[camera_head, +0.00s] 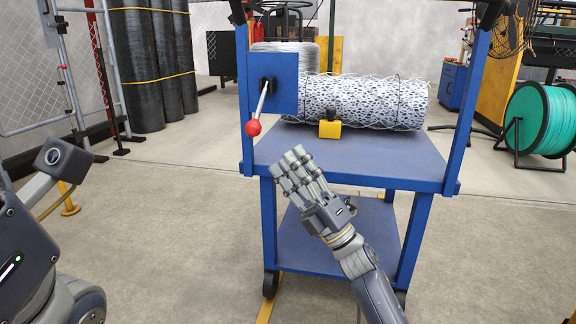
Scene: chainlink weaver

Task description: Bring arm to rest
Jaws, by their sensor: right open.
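My right gripper (302,172) is a grey, several-fingered hand in the lower middle of the head view. Its fingers are spread out and it holds nothing. It shows in front of the near left part of the blue cart (350,176), apart from the lever. A lever (262,105) with a red ball knob (253,128) hangs from a blue plate (285,84) on the cart's left post. My left arm shows at the left edge, bent; I cannot make out its gripper.
A roll of chain-link mesh (360,101) lies on the cart top with a yellow block (330,129) before it. Black rolls (150,65) stand at the back left. A green wire spool (541,118) stands at the right. The floor left of the cart is clear.

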